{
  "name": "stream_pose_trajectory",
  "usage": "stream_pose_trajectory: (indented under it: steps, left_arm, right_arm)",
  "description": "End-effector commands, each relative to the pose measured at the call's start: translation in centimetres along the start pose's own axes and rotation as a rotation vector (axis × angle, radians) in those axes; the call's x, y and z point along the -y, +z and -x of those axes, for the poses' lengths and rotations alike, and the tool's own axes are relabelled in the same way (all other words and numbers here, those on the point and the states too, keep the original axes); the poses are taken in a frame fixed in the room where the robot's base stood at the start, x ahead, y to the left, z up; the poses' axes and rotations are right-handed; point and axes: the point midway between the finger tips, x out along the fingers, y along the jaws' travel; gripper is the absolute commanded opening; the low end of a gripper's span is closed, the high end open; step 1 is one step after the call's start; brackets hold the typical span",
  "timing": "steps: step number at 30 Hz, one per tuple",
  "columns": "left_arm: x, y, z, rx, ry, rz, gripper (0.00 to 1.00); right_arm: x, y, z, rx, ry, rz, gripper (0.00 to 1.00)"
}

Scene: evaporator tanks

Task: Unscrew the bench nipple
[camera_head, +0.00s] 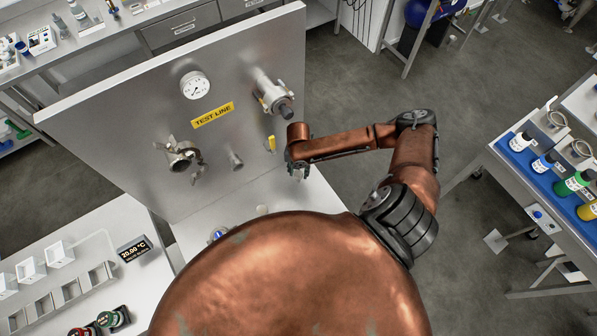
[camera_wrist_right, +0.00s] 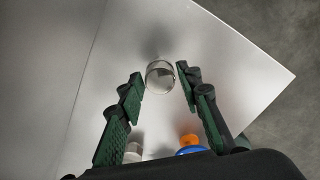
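My right gripper (camera_head: 298,172) hangs in front of the steel test panel (camera_head: 110,120), near its right side. In the wrist view the right gripper (camera_wrist_right: 160,76) is open, with its two green-padded fingers spread. A short round metallic piece (camera_wrist_right: 160,80), possibly the bench nipple, shows between the fingertips, over the pale bench top (camera_wrist_right: 235,75). I cannot tell whether the fingers touch it; a gap shows on its left. A small stub (camera_head: 235,160) sticks out low on the panel. My left gripper is not in view.
The panel carries a gauge (camera_head: 195,85), a clamped fitting (camera_head: 272,94), a fitting at left (camera_head: 182,157) and a yellow handle (camera_head: 271,144). An orange-and-blue object (camera_wrist_right: 190,145) lies near the gripper base. A bottle table (camera_head: 517,165) stands right; open floor lies between.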

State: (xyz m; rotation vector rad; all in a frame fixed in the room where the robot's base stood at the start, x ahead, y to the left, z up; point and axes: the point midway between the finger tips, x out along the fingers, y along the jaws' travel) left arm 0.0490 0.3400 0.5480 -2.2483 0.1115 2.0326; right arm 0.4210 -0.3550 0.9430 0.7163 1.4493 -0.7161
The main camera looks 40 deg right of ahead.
Motion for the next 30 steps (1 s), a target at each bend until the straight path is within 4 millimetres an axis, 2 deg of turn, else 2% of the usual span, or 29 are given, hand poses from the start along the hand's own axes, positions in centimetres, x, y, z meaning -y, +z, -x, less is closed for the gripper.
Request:
stream_pose_trajectory:
  steps: [1,3,11,21,30]
  left_arm:
    - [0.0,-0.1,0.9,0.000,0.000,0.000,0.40]
    - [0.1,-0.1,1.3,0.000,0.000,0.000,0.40]
    - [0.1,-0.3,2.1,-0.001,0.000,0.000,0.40]
    - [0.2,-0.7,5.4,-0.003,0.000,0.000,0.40]
    - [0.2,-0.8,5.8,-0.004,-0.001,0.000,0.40]
  right_arm:
    - [0.0,-0.1,0.3,-0.002,-0.001,-0.040,0.32]
    - [0.0,-0.1,0.3,-0.001,-0.001,-0.092,0.32]
    - [0.0,-0.1,0.1,-0.002,-0.001,-0.191,0.32]
    - [0.0,-0.1,0.3,-0.001,-0.001,-0.500,0.32]
    - [0.1,-0.1,-0.2,-0.001,-0.002,-0.664,0.32]
